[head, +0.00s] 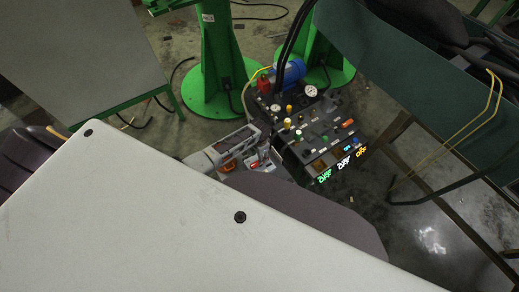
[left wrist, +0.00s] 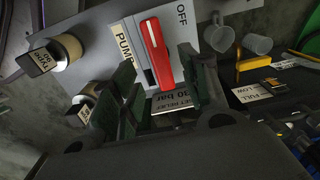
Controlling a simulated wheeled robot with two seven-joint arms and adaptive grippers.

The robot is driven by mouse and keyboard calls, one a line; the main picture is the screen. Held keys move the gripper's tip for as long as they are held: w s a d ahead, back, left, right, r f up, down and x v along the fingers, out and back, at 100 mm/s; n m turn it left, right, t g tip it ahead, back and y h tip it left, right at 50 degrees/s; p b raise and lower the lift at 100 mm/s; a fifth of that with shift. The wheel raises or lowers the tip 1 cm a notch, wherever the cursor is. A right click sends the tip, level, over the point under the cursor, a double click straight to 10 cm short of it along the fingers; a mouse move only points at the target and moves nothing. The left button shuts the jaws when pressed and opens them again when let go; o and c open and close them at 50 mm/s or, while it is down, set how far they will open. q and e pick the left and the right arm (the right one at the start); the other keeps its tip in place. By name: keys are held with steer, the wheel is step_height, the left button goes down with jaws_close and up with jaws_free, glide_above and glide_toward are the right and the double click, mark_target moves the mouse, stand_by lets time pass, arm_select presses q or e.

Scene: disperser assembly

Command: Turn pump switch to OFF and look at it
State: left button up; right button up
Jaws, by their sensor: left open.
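The pump switch is a red lever (left wrist: 160,55) on a pale plate in the left wrist view. A PUMP label (left wrist: 124,42) is at its left and an OFF label (left wrist: 182,15) is beside its upper end. My left gripper (left wrist: 158,98) is open, with one dark green finger on each side of the lever's lower end. I cannot tell whether either finger touches it. In the head view, the control panel (head: 318,133) stands beyond the pale table; the red lever cannot be made out clearly there. My right gripper is not in view.
Labelled knobs (left wrist: 68,48) are left of the plate. Grey cup-like parts (left wrist: 257,45) and a yellow bar (left wrist: 252,65) are at its right. The head view shows green stands (head: 212,65), a blue motor-like part (head: 292,72) and a large pale surface (head: 150,210) in front.

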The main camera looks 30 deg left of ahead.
arm_select(q)
step_height(320, 180, up, 6)
stand_by(0.6)
stand_by(0.6)
